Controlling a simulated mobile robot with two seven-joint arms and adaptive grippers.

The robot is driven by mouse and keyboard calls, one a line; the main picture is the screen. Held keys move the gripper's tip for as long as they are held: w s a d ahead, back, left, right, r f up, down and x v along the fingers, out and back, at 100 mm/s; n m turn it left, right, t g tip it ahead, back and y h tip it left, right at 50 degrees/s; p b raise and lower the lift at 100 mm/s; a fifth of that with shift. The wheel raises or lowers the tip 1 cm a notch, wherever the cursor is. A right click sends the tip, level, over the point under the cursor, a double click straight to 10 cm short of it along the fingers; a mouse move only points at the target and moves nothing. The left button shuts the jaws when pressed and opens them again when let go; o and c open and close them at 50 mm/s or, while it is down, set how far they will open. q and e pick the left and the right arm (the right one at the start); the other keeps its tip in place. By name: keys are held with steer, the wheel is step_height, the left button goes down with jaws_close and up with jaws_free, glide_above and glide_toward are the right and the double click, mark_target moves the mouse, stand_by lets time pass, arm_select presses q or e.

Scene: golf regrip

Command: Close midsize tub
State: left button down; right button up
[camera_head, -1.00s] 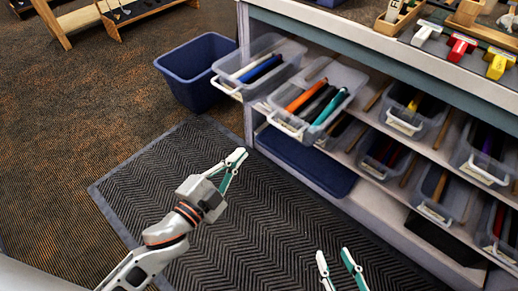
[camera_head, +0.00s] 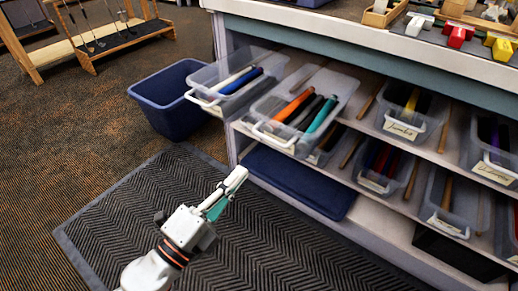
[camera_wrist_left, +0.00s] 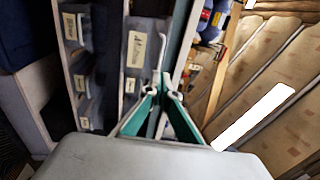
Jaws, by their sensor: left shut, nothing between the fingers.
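Two clear tubs stick out from the upper shelf. One tub (camera_head: 334,88) holds orange, dark and teal grips and has a white front handle (camera_head: 272,135). The other tub (camera_head: 206,76), further left, holds white and blue grips. No readable label shows on either, so I cannot tell which is the midsize one. My left gripper (camera_head: 234,180) is shut and empty, below and in front of the orange-and-teal tub, apart from it. It also shows in the left wrist view (camera_wrist_left: 162,88), with labelled tubs beyond. My right gripper is out of view.
A tub labelled Jumbo (camera_head: 402,128) and several others sit pushed in on the shelves. A blue bin (camera_head: 168,105) stands on the floor left of the shelf. A dark ribbed mat (camera_head: 130,215) lies in front. The countertop (camera_head: 400,35) overhangs the tubs.

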arm_select(q)
steer(key=x, duration=0.8)
steer(key=shift+w, duration=0.2)
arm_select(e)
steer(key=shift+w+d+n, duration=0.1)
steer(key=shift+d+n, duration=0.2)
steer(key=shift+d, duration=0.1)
arm_select(q)
steer(key=shift+d, duration=0.15)
